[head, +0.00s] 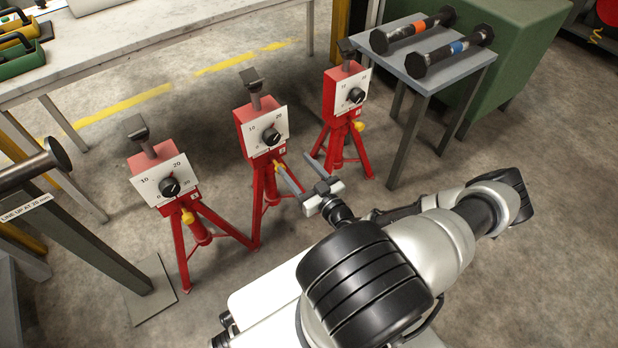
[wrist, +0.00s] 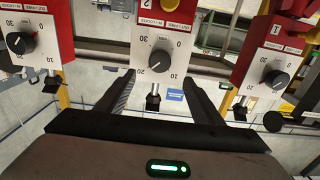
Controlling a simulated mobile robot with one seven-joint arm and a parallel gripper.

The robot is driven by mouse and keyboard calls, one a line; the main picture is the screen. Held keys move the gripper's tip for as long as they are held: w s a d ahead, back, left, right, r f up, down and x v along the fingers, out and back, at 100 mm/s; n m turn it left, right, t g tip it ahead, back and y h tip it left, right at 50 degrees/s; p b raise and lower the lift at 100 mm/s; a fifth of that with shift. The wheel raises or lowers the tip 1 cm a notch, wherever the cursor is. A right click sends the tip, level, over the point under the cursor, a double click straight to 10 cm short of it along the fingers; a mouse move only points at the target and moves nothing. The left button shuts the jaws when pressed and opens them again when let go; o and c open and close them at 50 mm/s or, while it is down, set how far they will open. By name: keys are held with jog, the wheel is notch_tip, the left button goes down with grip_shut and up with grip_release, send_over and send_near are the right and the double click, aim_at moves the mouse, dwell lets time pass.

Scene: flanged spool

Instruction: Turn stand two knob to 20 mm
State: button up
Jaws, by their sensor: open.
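The middle red stand (head: 258,146) carries a white dial plate with a black knob (head: 271,136). In the wrist view, which shows the stands upside down, this knob (wrist: 160,61) is at the centre under a tag reading 2. Its white mark points to the lower left there, toward the side of the 20; the exact reading is too small to tell. My gripper (head: 296,160) is open and empty, low and to the right of the middle stand's dial. In the wrist view my gripper's fingers (wrist: 159,76) spread on either side of the knob's line, apart from it.
The left stand (head: 165,179) and right stand (head: 345,92) have similar dials and knobs. A grey side table (head: 437,80) holds two dumbbell-like spools. A post with a plate labelled "line up at 20 mm" (head: 27,208) stands at the left. A long bench (head: 180,32) is behind.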

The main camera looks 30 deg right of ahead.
jog(key=s, duration=0.6)
jog(key=shift+s+p, duration=0.15)
jog(key=shift+p, duration=0.15)
jog(key=shift+d, duration=0.1)
